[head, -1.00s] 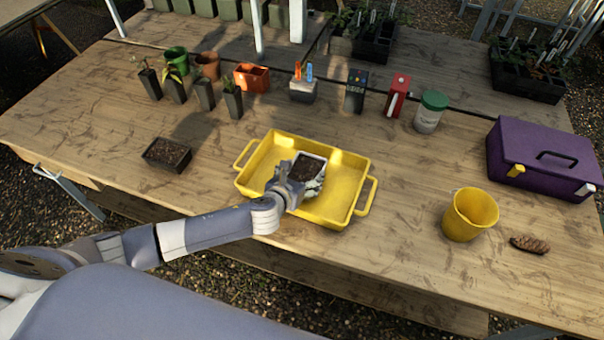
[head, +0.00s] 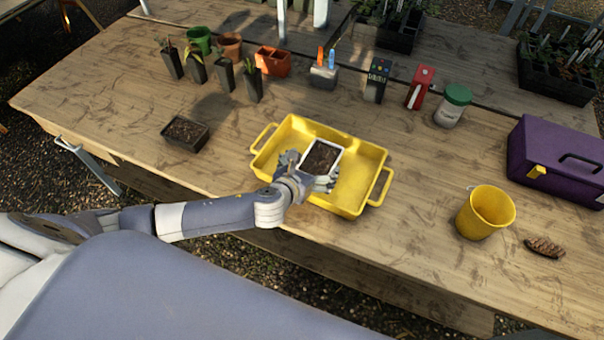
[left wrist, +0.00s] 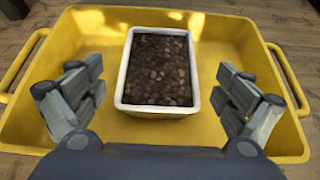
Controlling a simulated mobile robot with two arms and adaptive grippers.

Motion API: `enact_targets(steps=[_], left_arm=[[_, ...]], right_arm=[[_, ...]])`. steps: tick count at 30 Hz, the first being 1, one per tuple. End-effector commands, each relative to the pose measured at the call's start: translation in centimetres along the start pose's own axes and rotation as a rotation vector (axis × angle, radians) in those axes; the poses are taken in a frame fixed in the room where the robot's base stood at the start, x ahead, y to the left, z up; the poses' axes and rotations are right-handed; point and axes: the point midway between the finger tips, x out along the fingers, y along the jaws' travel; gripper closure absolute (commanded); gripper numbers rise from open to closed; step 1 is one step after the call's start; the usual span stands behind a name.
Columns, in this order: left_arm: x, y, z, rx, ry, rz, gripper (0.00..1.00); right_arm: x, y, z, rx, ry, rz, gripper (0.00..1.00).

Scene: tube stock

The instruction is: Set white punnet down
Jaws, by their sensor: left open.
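The white punnet (head: 322,158), filled with dark soil, stands upright in the yellow tray (head: 366,160). In the left wrist view the punnet (left wrist: 158,108) sits on the floor of the tray (left wrist: 232,37), in its middle. My left gripper (head: 306,172) is at the punnet's near side. In the left wrist view its fingers (left wrist: 160,104) are spread wide on either side of the punnet, with a gap on both sides. It holds nothing. My right gripper is not in view.
A black soil-filled punnet (head: 185,133) stands left of the tray. A yellow bucket (head: 486,212), a pinecone (head: 545,247) and a purple toolbox (head: 560,160) are to the right. Dark pots (head: 225,77) and a green-lidded jar (head: 453,106) stand behind. The wood between tray and bucket is clear.

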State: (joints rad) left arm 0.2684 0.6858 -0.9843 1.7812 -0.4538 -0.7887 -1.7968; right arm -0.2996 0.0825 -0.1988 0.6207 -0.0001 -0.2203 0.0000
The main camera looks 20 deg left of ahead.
Motion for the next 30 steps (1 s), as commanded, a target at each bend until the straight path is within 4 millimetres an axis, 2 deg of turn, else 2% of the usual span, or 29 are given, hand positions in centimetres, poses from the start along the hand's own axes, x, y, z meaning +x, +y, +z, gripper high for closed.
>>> enact_targets(steps=[6, 13, 18, 30], left_arm=[[-4.0, 0.0, -0.1, 0.001, 0.001, -0.001, 0.06], [-7.0, 0.0, -0.1, 0.000, 0.000, 0.000, 0.06], [-7.9, 0.0, 0.0, -0.001, 0.000, 0.001, 0.06], [-8.0, 0.0, 0.0, 0.000, 0.000, 0.000, 0.06]], right_arm=[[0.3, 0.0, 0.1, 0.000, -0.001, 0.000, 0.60], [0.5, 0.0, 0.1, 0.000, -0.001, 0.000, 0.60], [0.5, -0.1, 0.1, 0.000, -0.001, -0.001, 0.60], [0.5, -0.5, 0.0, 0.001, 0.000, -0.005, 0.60]])
